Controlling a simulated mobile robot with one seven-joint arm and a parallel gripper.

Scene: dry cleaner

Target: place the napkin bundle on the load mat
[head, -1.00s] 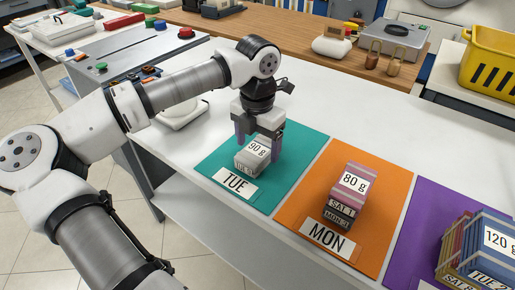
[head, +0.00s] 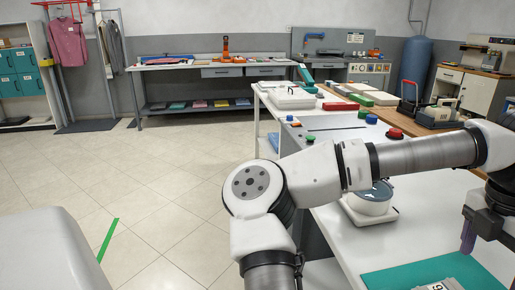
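My gripper (head: 490,245) is at the right edge of the head view, partly cut off. One purple finger shows at the outer side of the palm, with nothing against it; the other is cut off or barely in view. A light grey bundle (head: 440,286) with a white label lies on the teal mat (head: 398,279) at the bottom edge, below and left of the finger and apart from it. Only its top shows. I cannot tell from a label which mat is the load mat; the orange and purple mats are out of view.
A round white device (head: 371,204) stands on the counter behind the teal mat. A panel with red (head: 394,134) and blue buttons is behind it. A brown counter with a caddy (head: 440,113) is at the back right. Open tiled floor (head: 140,200) lies to the left.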

